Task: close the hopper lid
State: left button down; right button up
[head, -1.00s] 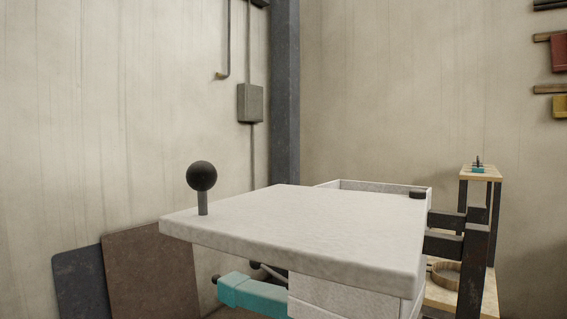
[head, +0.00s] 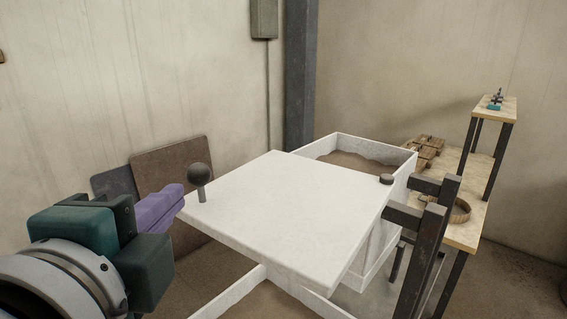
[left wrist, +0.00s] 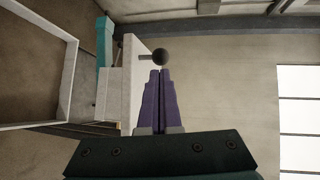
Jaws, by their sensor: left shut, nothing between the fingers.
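The white lid (head: 285,220) is a flat slab with a dark ball knob (head: 199,175) on a short post at its left corner. It lies roughly level and leaves part of the white hopper box (head: 400,165) behind it uncovered, with brown material showing inside. My left gripper (head: 180,196) is shut and empty. Its purple fingers point at the lid's left edge, close to the knob. In the left wrist view the fingertips (left wrist: 160,72) are just short of the knob (left wrist: 160,56); contact cannot be told. My right gripper is not in view.
A dark metal post (head: 424,260) with brackets stands at the lid's right. A white-walled frame (head: 240,287) is below the lid in front. A wooden bench (head: 465,225) stands behind at the right. Boards (head: 178,160) lean on the wall.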

aim_at(194, 179)
pick_arm(q)
jog(key=shift+w+a+f+p, duration=0.1)
jog(key=shift+w+f+p, duration=0.1)
jog(key=shift+w, duration=0.65)
jog(key=shift+w+d+f+p, duration=0.1)
jog(key=shift+w+f+p, duration=0.1)
jog(key=shift+w, duration=0.65)
jog(key=shift+w+a+f+p, duration=0.1)
jog(key=shift+w+f+p, duration=0.1)
jog(key=shift+w, duration=0.65)
jog(key=shift+r, duration=0.1)
